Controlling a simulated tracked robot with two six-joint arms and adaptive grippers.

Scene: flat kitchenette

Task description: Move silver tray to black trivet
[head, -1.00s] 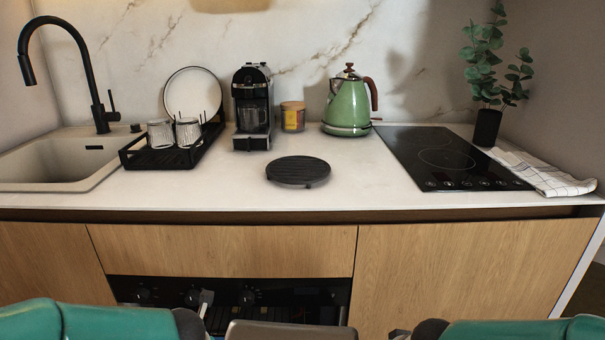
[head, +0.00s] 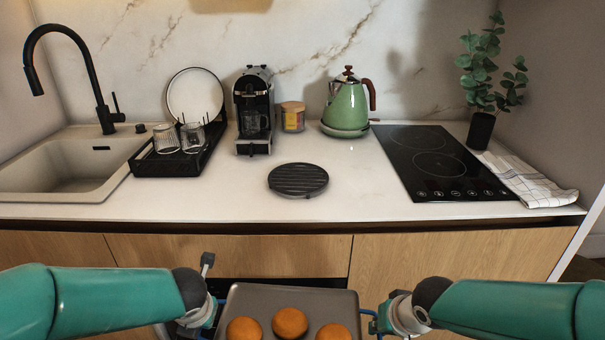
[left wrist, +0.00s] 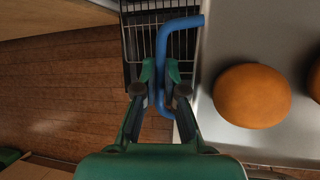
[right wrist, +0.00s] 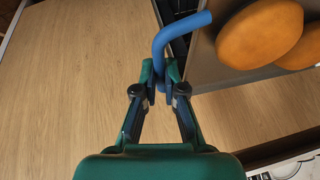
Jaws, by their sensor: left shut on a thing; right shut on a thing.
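The silver tray (head: 262,300) is at the bottom of the head view, in front of the counter and held between my two arms. Several round orange-brown buns (head: 290,323) lie on it. The tray has blue handles at both ends. My left gripper (left wrist: 160,92) is shut on the left blue handle (left wrist: 162,50). My right gripper (right wrist: 160,88) is shut on the right blue handle (right wrist: 182,32). The black trivet (head: 298,179), round and ridged, lies bare on the white counter beyond the tray.
Behind the trivet stand a coffee machine (head: 254,110), a jar (head: 293,117) and a green kettle (head: 347,107). A dish rack (head: 165,165) with glasses is left, a black hob (head: 440,165) right. The counter around the trivet is clear. An oven rack (left wrist: 160,30) shows beneath the tray.

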